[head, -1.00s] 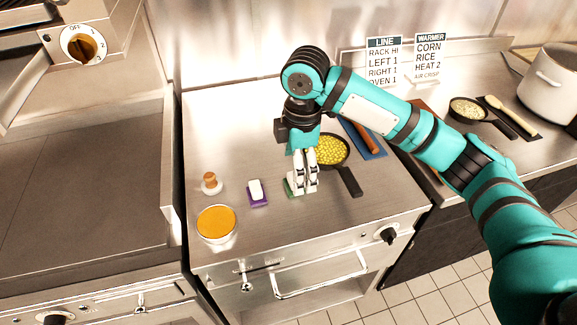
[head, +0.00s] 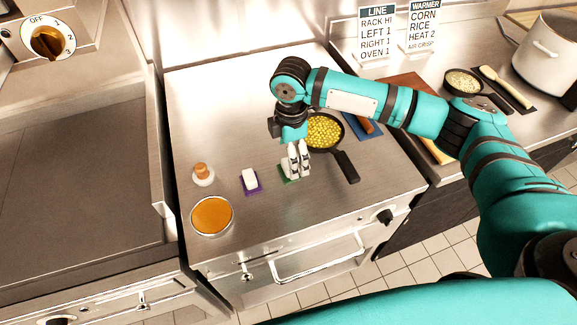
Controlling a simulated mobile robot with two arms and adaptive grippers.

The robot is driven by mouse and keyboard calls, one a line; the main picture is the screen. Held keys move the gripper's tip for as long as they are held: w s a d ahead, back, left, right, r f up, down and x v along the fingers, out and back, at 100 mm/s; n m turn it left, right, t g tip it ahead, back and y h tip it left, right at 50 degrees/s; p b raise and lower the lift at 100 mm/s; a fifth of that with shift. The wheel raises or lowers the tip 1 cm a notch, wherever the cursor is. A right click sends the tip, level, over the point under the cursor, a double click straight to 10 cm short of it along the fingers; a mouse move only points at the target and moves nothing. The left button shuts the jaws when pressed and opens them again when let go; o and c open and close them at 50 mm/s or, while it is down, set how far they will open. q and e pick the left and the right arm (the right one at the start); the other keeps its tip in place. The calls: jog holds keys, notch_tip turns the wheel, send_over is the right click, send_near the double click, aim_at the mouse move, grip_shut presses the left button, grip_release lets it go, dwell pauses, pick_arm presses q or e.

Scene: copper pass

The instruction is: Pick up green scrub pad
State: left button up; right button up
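The green scrub pad (head: 283,173) lies on the steel counter top, mostly hidden behind my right gripper. Only a green edge shows at the left of the fingers. My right gripper (head: 298,175) points down at the pad, its pale fingertips at or just above the counter beside or over it. The fingers look close together, but I cannot tell whether they are closed on the pad. My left gripper is not in view.
A purple pad with a white block (head: 250,180) lies left of the gripper. A cork-topped jar (head: 203,173) and an orange-filled bowl (head: 211,215) stand farther left. A black pan of yellow corn (head: 324,131) sits close behind, its handle reaching right of the gripper.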

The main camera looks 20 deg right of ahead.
aim_at(286, 164)
jog(key=shift+s+f, duration=0.1)
jog(key=shift+f, duration=0.1)
jog(key=shift+a+f+p, duration=0.25)
jog(key=shift+f+p, duration=0.1)
jog(key=f, duration=0.1)
jog(key=f+p, duration=0.1)
jog(key=f, duration=0.1)
jog(key=shift+a+f, duration=0.3)
jog(key=shift+a, duration=0.05)
jog(key=shift+f, duration=0.4)
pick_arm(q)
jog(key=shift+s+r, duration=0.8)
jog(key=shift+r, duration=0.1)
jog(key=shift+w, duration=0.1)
pick_arm(e)
jog(key=shift+c, duration=0.3)
jog(key=c, duration=1.2)
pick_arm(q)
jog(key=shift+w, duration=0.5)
